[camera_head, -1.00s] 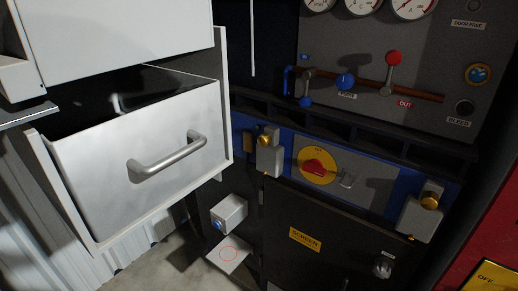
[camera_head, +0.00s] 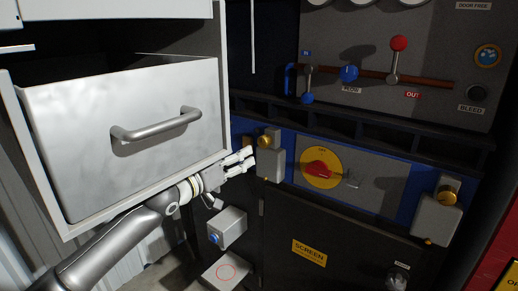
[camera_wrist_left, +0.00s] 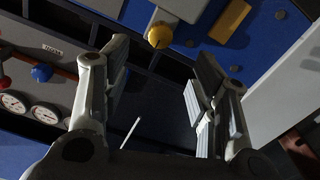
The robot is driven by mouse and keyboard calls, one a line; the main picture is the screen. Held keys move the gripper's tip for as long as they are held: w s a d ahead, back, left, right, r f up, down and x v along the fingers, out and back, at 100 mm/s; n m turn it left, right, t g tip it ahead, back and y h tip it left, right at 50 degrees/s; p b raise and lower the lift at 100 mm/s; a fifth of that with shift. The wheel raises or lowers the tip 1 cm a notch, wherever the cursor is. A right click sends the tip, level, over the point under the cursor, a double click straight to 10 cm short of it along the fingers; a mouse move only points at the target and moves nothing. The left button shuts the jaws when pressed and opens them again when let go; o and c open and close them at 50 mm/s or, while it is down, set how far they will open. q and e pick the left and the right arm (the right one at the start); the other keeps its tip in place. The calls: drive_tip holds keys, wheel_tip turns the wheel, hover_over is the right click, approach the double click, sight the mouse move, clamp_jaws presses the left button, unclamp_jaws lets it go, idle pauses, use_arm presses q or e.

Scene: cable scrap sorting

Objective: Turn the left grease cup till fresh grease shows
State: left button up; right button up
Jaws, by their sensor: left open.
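The left grease cup (camera_head: 265,141) is a small brass knob on a grey block (camera_head: 269,163) on the blue panel, left of the yellow dial. It also shows in the left wrist view (camera_wrist_left: 159,37), top centre, beyond the fingers. My left gripper (camera_head: 247,161) has come in from the lower left, under the drawer, and is just left of the grey block. In the wrist view its fingers (camera_wrist_left: 155,90) are spread apart with nothing between them, and the cup is ahead of them, apart. Whether fresh grease shows at the cup cannot be told. My right gripper is out of view.
An open white drawer (camera_head: 150,180) with a bar handle hangs close above my left arm. A red switch on a yellow dial (camera_head: 320,170) and another brass cup (camera_head: 447,194) are to the right. A grey box (camera_head: 228,228) sits below my gripper.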

sight(261, 143)
use_arm(q)
drive_tip(key=p+x, duration=0.1)
drive_tip(key=x, duration=0.7)
drive_tip(key=shift+w+d, duration=0.15)
drive_tip(key=shift+x, duration=0.95)
drive_tip(key=c, duration=1)
drive_tip(key=shift+m, duration=0.3)
